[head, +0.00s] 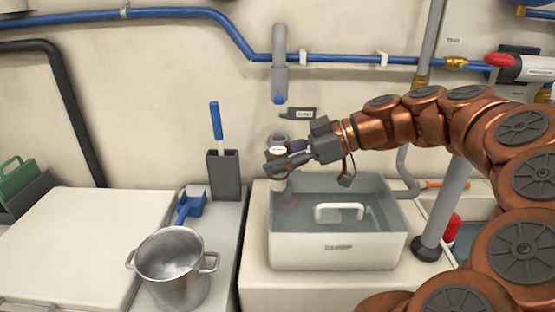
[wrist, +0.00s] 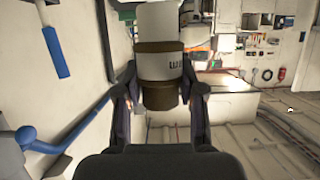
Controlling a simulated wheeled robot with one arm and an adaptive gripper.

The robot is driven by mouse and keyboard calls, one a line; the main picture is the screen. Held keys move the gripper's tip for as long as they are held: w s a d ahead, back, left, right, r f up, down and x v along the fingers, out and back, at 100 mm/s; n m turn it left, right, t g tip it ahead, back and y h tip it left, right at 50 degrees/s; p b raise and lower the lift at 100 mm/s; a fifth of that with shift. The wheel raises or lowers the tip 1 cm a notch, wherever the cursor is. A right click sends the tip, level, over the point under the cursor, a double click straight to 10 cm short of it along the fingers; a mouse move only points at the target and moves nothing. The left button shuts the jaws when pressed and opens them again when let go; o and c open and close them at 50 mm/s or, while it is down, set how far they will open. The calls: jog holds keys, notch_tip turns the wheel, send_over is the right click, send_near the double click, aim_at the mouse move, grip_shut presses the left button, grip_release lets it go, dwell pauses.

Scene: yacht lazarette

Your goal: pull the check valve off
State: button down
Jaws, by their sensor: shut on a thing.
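The check valve (wrist: 161,75) is a brown cylinder with a pale lettered band, and it sits between the two fingers in the wrist view. My gripper (wrist: 160,95) is shut on it from both sides. In the head view my gripper (head: 284,160) reaches in from the right, and the valve (head: 277,151) is partly hidden by the fingers. A white piece (wrist: 159,22) adjoins the valve; I cannot tell whether they are joined. A grey pipe (head: 279,76) with a blue lower end comes down the wall above the valve, with bare wall visible between them.
A steel pot (head: 172,285) and a dark holder (head: 223,176) with a blue-handled brush stand to the left. A grey upright pipe (head: 447,205) stands right of the caddy.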

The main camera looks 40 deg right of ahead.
jog(key=s+a+b, duration=0.2)
jog(key=s, duration=0.1)
jog(key=shift+a, duration=0.15)
dwell(0.5)
jog(key=shift+w+r, duration=0.1)
